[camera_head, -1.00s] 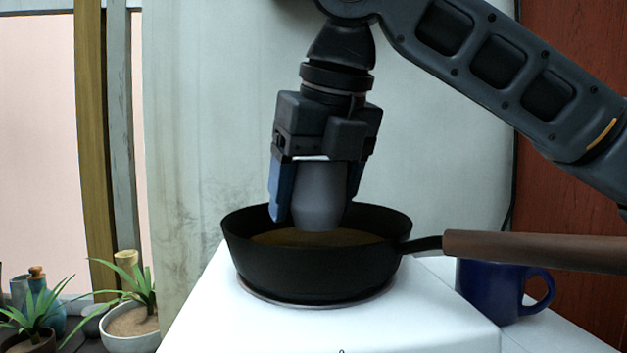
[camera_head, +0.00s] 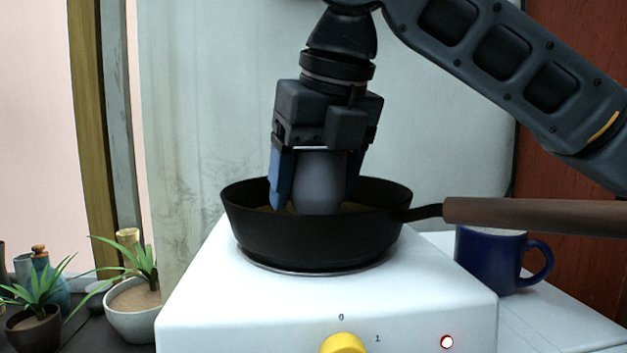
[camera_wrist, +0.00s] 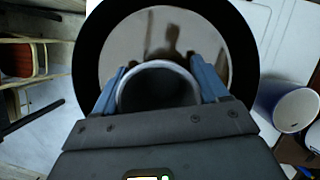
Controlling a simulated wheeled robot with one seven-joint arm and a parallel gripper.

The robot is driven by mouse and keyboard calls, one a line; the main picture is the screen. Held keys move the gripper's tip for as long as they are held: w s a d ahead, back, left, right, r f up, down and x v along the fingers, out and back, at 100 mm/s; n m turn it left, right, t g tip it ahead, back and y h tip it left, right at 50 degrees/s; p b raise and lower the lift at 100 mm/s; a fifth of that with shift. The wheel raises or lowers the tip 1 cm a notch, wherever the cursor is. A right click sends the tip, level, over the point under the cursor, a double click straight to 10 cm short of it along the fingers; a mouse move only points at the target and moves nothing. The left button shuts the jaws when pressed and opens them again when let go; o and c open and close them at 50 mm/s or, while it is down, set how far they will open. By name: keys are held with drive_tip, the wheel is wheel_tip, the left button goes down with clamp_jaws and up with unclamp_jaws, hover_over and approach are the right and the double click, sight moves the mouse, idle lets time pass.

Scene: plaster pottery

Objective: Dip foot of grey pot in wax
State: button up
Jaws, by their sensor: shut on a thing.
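The grey pot (camera_head: 320,181) is upright between the fingers of my gripper (camera_head: 313,198), which is shut on it. In the wrist view its pale round rim (camera_wrist: 185,68) and dark hollow face the camera. The pot's lower part is inside the black pan (camera_head: 318,238). Its foot is hidden behind the pan's near wall, so I cannot tell how deep it sits in the wax. The brownish wax (camera_head: 362,208) shows beside the pot; in the wrist view its surface (camera_wrist: 130,45) is glossy with dark reflections. The blue fingertips are also low in the pan.
The pan stands on a white hot plate (camera_head: 220,305) with a yellow knob (camera_head: 344,343) and a lit red lamp (camera_head: 447,342). Its wooden handle (camera_head: 540,216) reaches right above a blue mug (camera_head: 490,262). Potted plants (camera_head: 135,298) stand at left.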

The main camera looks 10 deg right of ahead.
drive_tip(key=shift+f, duration=0.7)
idle(4.0)
drive_tip(key=shift+r+p, duration=0.2)
drive_tip(key=shift+p, duration=0.15)
drive_tip(key=shift+r+p, duration=0.9)
drive_tip(key=shift+r, duration=0.05)
idle(0.6)
wheel_tip(320, 180, up, 9)
drive_tip(key=p, duration=0.8)
drive_tip(key=shift+f, duration=0.2)
